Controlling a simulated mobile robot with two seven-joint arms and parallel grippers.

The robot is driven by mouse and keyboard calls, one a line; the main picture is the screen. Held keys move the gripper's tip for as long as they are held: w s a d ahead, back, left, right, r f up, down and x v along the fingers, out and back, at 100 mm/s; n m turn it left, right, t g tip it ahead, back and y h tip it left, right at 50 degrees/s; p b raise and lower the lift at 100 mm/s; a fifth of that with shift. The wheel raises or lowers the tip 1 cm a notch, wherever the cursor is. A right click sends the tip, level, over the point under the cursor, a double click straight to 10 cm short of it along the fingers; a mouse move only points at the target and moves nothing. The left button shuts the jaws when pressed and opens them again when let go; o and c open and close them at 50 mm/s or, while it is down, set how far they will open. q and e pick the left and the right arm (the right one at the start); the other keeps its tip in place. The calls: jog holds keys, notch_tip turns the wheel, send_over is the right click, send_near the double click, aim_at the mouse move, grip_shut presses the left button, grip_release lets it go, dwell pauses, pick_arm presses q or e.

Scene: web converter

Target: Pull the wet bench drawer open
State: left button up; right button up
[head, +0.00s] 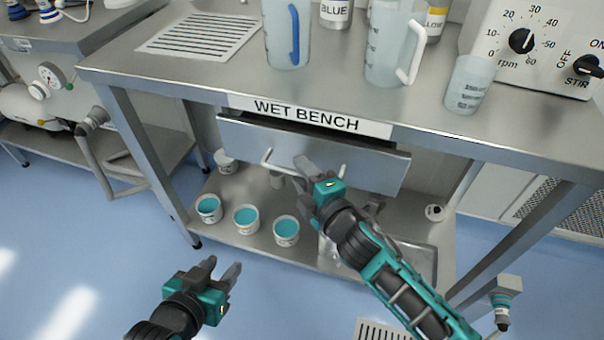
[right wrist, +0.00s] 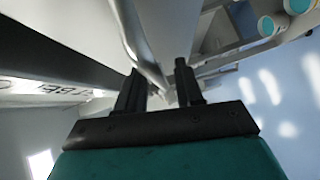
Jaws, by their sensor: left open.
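The wet bench drawer (head: 370,163) is under the bench top, below the "WET BENCH" label (head: 308,116). A dark gap shows above its metal front, so it looks slightly open. Its pale bar handle (head: 268,160) runs across the front, partly hidden by my right gripper (head: 312,172). In the right wrist view the handle bar (right wrist: 145,50) runs down between the two fingers (right wrist: 160,88); whether they press on it is unclear. My left gripper (head: 220,270) is open and empty, low over the blue floor, away from the drawer.
Several tubs with teal contents (head: 246,219) stand on the lower shelf (head: 300,255) beneath the drawer. Jugs (head: 288,40), a beaker (head: 470,85) and a stirrer control box (head: 530,40) are on the bench top. The floor in front is clear at left.

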jog(key=shift+w+a, duration=0.2)
jog(key=shift+w, duration=0.1)
jog(key=shift+c, duration=0.3)
grip_shut()
